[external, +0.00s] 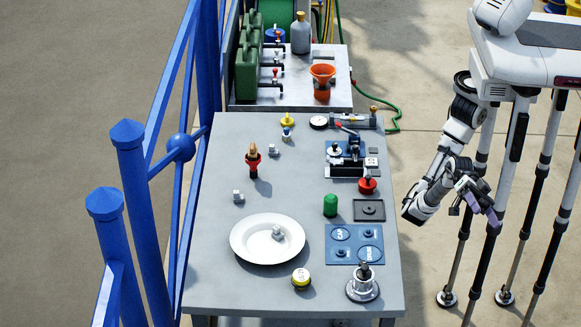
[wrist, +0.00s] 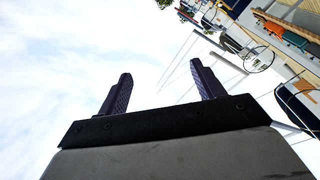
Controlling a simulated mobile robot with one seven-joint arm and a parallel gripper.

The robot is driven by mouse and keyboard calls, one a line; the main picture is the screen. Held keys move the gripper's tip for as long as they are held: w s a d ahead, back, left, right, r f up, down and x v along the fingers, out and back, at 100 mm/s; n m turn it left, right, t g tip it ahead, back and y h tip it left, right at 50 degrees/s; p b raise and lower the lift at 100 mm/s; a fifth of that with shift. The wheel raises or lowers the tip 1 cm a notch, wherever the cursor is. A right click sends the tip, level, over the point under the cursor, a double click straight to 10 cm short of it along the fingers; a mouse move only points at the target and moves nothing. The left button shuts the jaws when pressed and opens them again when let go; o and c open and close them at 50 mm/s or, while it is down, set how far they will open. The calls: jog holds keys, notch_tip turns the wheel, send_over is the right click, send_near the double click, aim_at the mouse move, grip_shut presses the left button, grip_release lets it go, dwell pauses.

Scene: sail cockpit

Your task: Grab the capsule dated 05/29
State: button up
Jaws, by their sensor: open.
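A small round capsule (external: 300,278), yellow-sided with a white marked top, stands near the front of the grey table; its marking is too small to read. A yellow piece (external: 287,119) and a white-and-blue piece (external: 287,134) stand at the back; I see no readable date on either. I cannot tell which thing bears 05/29. My gripper (external: 475,212) is off the table's right side, well apart from all of these. In the wrist view its two dark fingers (wrist: 161,78) are spread and empty, against sky.
The grey table (external: 215,215) holds a white plate (external: 242,240) with a small grey piece, a blue panel (external: 338,232), a green cylinder (external: 330,205) and a silver knob (external: 362,286). A blue railing (external: 135,185) runs along the left. The table's front left is clear.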

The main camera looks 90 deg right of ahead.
notch_tip(320, 180, down, 5)
jog(key=s+a+n+h+p, duration=0.1)
jog(key=s+a+n+h, duration=0.1)
jog(key=s+h, duration=0.15)
jog(key=m+t+h+b, duration=0.65)
jog(key=m+h, duration=0.55)
jog(key=m, duration=0.9)
send_over(302, 274)
jog(key=s+d, duration=0.3)
jog(key=s, duration=0.1)
notch_tip(302, 274, down, 12)
jog(key=p+x, duration=0.1)
jog(key=x, duration=0.7)
jog(key=shift+g, duration=0.25)
jog(key=shift+w+p+x, duration=0.15)
jog(key=shift+p+x, duration=0.4)
jog(key=shift+x, duration=0.9)
jog(key=shift+w+p+x, duration=0.15)
jog(key=shift+p+x, duration=0.35)
jog(key=shift+x, duration=0.95)
jog(key=shift+d+r, duration=0.1)
jog(key=shift+d, duration=0.1)
jog(key=c, duration=0.9)
